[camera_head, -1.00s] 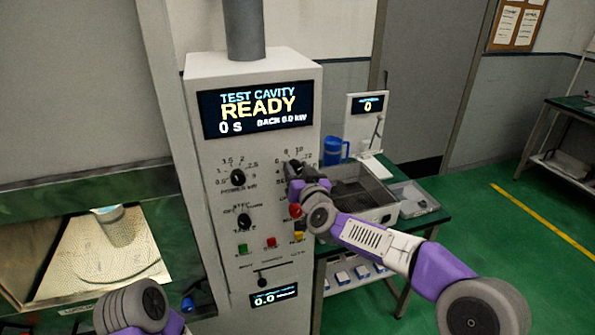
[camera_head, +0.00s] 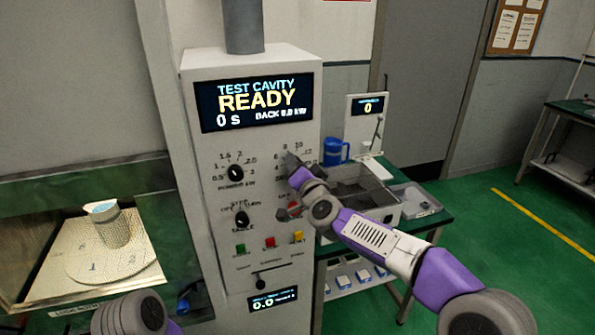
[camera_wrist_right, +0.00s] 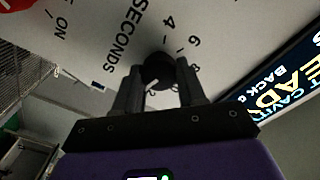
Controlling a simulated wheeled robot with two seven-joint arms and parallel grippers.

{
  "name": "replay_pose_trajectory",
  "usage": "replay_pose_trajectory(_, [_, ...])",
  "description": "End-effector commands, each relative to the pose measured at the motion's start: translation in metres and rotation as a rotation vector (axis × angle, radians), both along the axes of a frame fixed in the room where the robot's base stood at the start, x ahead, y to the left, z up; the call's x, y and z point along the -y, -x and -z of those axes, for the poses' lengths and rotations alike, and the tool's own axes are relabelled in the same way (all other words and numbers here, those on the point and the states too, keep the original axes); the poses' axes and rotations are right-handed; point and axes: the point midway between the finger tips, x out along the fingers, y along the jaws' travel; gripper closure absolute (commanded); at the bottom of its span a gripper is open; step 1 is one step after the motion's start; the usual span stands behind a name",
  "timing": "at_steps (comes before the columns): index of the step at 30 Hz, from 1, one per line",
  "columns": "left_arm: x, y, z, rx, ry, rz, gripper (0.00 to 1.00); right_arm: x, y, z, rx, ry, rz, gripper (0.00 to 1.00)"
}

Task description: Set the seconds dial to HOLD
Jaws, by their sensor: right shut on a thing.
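The seconds dial is a round dark knob on the right of the white control panel (camera_head: 200,100). In the right wrist view the dial (camera_wrist_right: 158,70) sits between the fingers, with SECONDS and the numbers 4, 6 and 8 around it. A short pale mark shows by its lower edge; I cannot tell surely where the dial points, and I cannot read HOLD. My right gripper (camera_wrist_right: 158,88) is shut on the dial. In the head view the right gripper (camera_head: 290,163) hides the dial, with 6, 8 and 10 above it. My left gripper is out of view; only its arm shows.
The power knob (camera_head: 235,172) and a lower mode knob (camera_head: 242,219) are left of my right gripper. Green (camera_head: 240,249), red (camera_head: 269,242) and yellow (camera_head: 298,237) buttons sit below. The display (camera_head: 255,101) reads READY, 0 s. A cup (camera_head: 113,226) stands in the cavity.

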Motion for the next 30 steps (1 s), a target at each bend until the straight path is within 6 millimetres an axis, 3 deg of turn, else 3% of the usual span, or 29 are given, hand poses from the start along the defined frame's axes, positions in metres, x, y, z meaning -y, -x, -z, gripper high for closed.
replay_pose_trajectory(10, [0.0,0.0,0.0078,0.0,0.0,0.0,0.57,-0.0003,0.0,0.0019,-0.046,-0.131,-0.002,0.91])
replay_pose_trajectory(26, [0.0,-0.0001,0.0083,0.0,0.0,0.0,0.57,-0.0006,0.0001,0.0018,-0.054,-0.153,-0.002,0.91])
replay_pose_trajectory(27, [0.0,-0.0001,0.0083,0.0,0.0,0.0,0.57,-0.0006,0.0001,0.0018,-0.053,-0.153,-0.002,0.54])
replay_pose_trajectory(30, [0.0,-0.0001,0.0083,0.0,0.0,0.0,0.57,-0.0005,0.0001,0.0015,-0.052,-0.152,-0.002,0.39])
